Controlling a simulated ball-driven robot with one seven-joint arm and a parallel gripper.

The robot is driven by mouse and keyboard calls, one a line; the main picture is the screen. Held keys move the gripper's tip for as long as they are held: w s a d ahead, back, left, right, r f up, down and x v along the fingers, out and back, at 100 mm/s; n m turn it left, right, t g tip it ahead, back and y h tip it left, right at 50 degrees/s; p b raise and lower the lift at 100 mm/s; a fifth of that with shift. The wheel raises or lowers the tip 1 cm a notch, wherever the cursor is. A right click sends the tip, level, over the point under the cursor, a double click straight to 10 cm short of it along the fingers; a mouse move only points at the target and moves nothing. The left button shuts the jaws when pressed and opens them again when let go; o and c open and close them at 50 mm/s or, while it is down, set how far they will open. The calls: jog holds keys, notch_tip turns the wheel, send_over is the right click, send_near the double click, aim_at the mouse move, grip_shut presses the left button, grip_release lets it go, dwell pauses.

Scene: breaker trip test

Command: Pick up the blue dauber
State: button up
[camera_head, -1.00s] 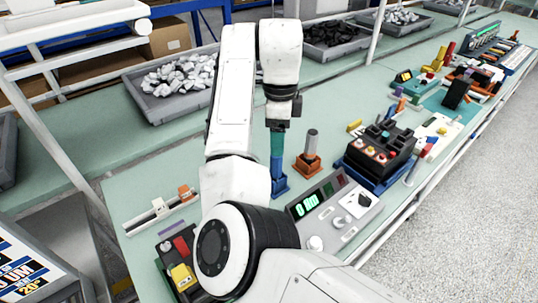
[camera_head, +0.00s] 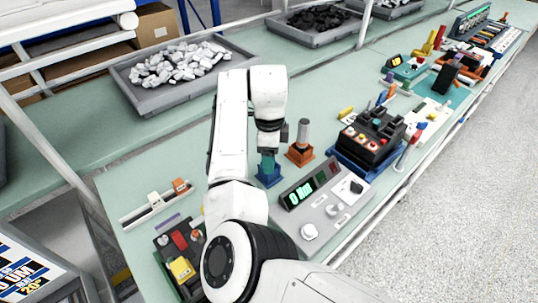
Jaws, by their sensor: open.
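The blue dauber (camera_head: 267,164) stands upright in a small blue holder (camera_head: 269,180) on the bench, left of the orange holder. Only a short teal-blue part of it shows above the holder; its upper part is hidden by my gripper. My gripper (camera_head: 268,149) points down from the arm, directly over the dauber and low around its upper end. The jaws are open, but the fingertips are small and dark, and I cannot tell whether they touch the dauber.
A grey-handled dauber (camera_head: 303,132) stands in an orange holder (camera_head: 299,155) close on the right. A grey meter panel (camera_head: 325,207) with a green display lies in front. A black breaker unit (camera_head: 372,137) stands further right. A grey tray (camera_head: 131,90) of pale pieces sits behind.

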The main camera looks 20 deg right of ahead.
jog(key=shift+f, duration=0.2)
jog(key=c, duration=1.1)
